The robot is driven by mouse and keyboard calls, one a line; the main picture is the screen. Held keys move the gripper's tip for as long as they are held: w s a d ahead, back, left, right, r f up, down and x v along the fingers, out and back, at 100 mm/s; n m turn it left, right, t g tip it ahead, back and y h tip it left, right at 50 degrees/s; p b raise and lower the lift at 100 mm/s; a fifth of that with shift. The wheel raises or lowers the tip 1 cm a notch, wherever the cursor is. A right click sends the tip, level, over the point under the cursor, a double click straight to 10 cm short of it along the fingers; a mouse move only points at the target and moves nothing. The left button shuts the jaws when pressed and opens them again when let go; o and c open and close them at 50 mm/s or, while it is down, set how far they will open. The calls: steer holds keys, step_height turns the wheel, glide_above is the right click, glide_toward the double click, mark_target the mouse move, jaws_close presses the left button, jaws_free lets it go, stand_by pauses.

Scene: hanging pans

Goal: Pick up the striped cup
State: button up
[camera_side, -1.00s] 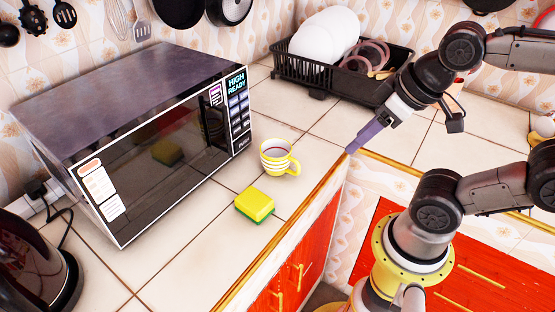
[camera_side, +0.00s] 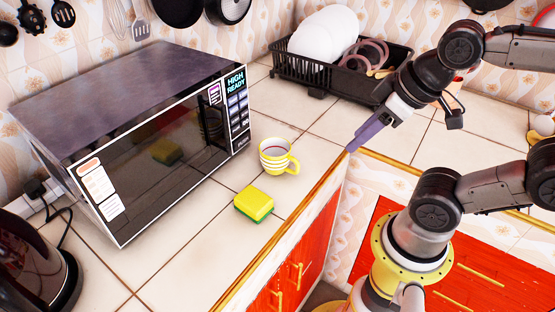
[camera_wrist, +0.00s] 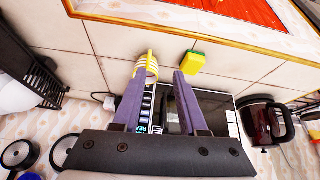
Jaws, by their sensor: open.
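The striped cup (camera_side: 276,156) is yellow and white and stands upright on the tiled counter, its handle toward the right, in the side view. It also shows in the wrist view (camera_wrist: 147,66), beyond the tip of the left finger. My gripper (camera_side: 350,150) hangs at the counter's edge to the right of the cup, apart from it. In the wrist view its two purple fingers (camera_wrist: 157,82) are spread with nothing held between them.
A yellow and green sponge (camera_side: 254,203) lies just in front of the cup. A microwave (camera_side: 150,165) stands to the left. A black dish rack (camera_side: 310,77) with plates is behind. A kettle (camera_wrist: 265,120) is farther off.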

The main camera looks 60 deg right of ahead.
steer(key=w+r+n, duration=0.2)
steer(key=w+n, duration=0.2)
steer(key=n, duration=0.2)
steer(key=n+g, duration=0.4)
steer(key=n, duration=0.2)
glide_above(281, 174)
steer(key=s, duration=0.1)
steer(key=f, duration=1.4)
steer(key=shift+s+d+f, duration=0.15)
steer(key=shift+d+f, duration=0.05)
steer(key=shift+f, duration=0.1)
steer(key=shift+w+a+f, duration=0.1)
steer(key=shift+w+f, duration=0.1)
steer(key=shift+f, duration=0.8)
steer(key=shift+w+d+f, duration=0.1)
steer(key=shift+w+f, duration=0.05)
steer(key=shift+f, duration=0.9)
steer(key=shift+w+a+f, duration=0.1)
steer(key=shift+w+f, duration=0.1)
steer(key=shift+f, duration=0.8)
jaws_close()
steer(key=shift+s+f, duration=0.1)
steer(key=shift+s, duration=0.05)
